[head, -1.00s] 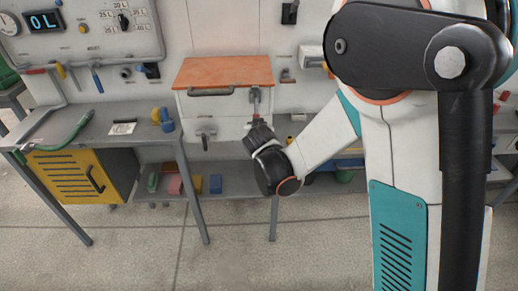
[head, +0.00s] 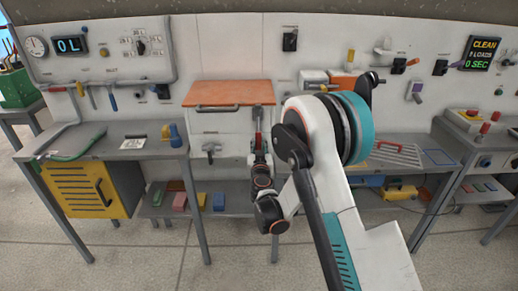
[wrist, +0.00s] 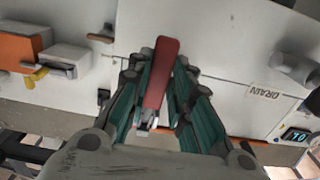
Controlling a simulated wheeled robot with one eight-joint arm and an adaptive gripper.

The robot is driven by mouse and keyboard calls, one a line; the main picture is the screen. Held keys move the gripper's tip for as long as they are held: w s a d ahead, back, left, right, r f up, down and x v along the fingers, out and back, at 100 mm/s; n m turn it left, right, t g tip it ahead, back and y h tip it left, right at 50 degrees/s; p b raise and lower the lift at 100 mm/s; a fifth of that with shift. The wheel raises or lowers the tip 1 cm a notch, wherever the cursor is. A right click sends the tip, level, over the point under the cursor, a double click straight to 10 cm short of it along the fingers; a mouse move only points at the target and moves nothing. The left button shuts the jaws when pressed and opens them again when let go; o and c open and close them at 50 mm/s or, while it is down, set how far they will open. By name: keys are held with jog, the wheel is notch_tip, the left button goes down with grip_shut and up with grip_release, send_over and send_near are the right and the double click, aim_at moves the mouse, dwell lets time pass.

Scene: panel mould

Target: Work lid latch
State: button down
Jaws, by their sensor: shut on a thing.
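The orange lid (head: 228,93) lies flat and closed on the white box (head: 222,125), with a dark bar handle (head: 218,107) along its front edge. The latch is at the box's right front side, with a red lever (head: 258,140) hanging below a grey upper part. In the wrist view the red lever (wrist: 160,75) stands between my two finger pads. My gripper (head: 259,155) is shut on it, fingers at both sides (wrist: 158,82). The fingers partly hide the latch's lower end.
A grey tap (head: 210,148) sticks out of the box front, left of my gripper. A workbench with a yellow cabinet (head: 88,190) stands at left. Another bench with a red-barred rack (head: 398,153) stands at right. Open floor lies in front.

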jog(key=shift+w+f+t, duration=0.15)
jog(key=shift+w+t, duration=0.25)
jog(key=shift+t, duration=0.1)
dwell(0.3)
jog(key=c, duration=1.4)
grip_release()
jog(key=shift+c, duration=0.2)
jog(key=s, duration=0.7)
jog(key=shift+s+f, duration=0.25)
